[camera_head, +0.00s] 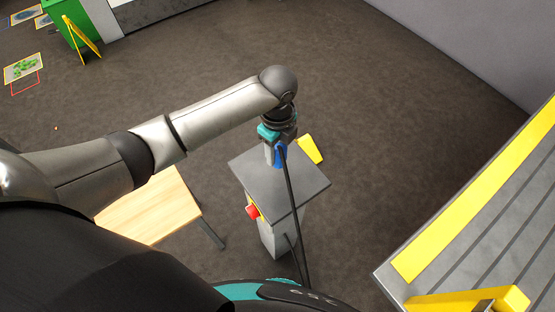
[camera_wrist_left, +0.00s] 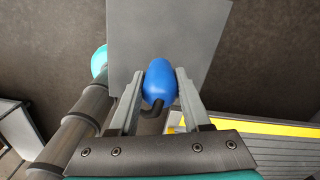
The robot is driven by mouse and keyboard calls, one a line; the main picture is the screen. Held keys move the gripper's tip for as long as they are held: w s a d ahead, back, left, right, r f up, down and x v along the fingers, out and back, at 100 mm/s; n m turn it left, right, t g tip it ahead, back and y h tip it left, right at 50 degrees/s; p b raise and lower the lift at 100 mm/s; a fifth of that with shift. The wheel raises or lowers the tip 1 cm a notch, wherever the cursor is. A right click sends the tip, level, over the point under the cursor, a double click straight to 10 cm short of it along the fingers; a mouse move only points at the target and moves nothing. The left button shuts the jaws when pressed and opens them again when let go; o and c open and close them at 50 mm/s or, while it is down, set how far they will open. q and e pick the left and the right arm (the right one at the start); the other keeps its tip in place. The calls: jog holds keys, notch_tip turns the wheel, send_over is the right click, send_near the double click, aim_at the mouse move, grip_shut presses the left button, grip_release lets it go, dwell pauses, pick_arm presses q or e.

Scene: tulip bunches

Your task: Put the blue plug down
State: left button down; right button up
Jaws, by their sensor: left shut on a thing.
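The blue plug (camera_head: 281,156) is held at the end of my left arm, over the top of a grey pedestal (camera_head: 308,190). My left gripper (camera_head: 274,152) points down. In the left wrist view my left gripper (camera_wrist_left: 160,84) is shut on the rounded blue plug (camera_wrist_left: 159,80), one finger on each side. A black cable (camera_head: 292,200) runs from the plug over the pedestal's front edge and down. The pedestal's flat grey top (camera_wrist_left: 165,30) lies beyond the plug in the wrist view. I cannot tell whether the plug touches it. My right gripper is out of view.
A red button on a yellow plate (camera_head: 252,211) is on the pedestal's left side. A wooden table (camera_head: 150,210) stands left, and a grey platform with yellow edging (camera_head: 480,200) stands right. A yellow object (camera_head: 311,150) shows behind the pedestal. The floor beyond is mostly clear.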

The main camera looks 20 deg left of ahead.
aim_at(278, 162)
pick_arm(q)
jog(key=shift+f+b, duration=0.3)
jog(key=shift+f, duration=2.15)
jog(key=shift+c, duration=1.8)
grip_release()
jog(key=shift+f, duration=0.15)
notch_tip(278, 162, up, 12)
jog(key=shift+r+p, duration=0.2)
jog(key=shift+p, duration=0.5)
